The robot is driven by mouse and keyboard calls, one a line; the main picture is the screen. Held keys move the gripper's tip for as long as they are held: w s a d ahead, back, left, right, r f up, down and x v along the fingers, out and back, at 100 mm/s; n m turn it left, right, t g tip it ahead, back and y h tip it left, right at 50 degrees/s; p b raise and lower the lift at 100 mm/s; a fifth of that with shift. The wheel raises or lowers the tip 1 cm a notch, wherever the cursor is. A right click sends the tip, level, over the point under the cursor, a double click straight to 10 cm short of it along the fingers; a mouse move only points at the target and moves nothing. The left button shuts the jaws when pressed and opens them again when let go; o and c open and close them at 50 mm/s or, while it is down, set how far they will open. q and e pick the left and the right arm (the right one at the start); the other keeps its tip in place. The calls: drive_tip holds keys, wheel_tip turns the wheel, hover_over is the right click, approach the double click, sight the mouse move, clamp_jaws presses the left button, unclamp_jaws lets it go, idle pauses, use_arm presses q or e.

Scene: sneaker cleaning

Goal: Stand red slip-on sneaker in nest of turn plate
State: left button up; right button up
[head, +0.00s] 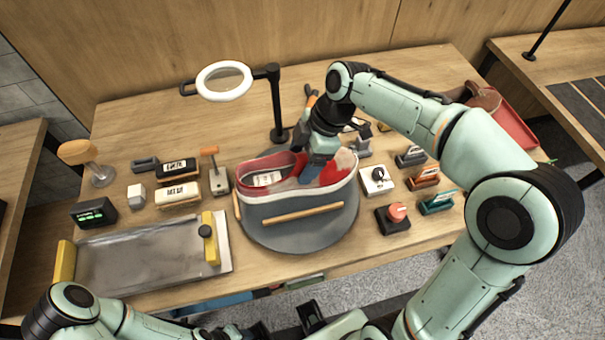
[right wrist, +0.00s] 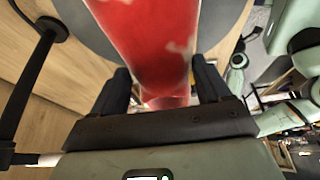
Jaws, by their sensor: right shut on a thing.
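The red slip-on sneaker (head: 342,166), with a white sole edge and pale smudges, is over the grey round turn plate (head: 290,238), near the middle of the table. Wooden strips (head: 303,213) on the plate lie in front of the sneaker and at its left. I cannot tell whether the sole touches the plate. My right gripper (head: 316,170) reaches down and is shut on the sneaker. In the right wrist view the red upper (right wrist: 150,40) lies between the dark fingers. My left arm shows at the bottom left; its gripper is not clear.
A ring magnifier lamp (head: 224,81) stands behind the plate. A metal tray (head: 140,262) with yellow ends lies at the left. Brushes and labelled blocks (head: 178,195) stand behind it. A knob box (head: 376,181) and red button (head: 397,212) are close right of the plate.

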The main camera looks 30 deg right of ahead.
drive_tip(key=shift+f+b, duration=0.3)
drive_tip(key=shift+f, duration=2.6)
drive_tip(key=shift+f, duration=0.1)
drive_tip(key=o, duration=1.6)
drive_tip(key=shift+o, duration=0.2)
drive_tip(key=shift+d+r, duration=0.1)
drive_tip(key=shift+r, duration=0.35)
drive_tip(key=p+v, duration=0.1)
drive_tip(key=v, duration=1)
drive_tip(key=shift+s+d+r, duration=0.1)
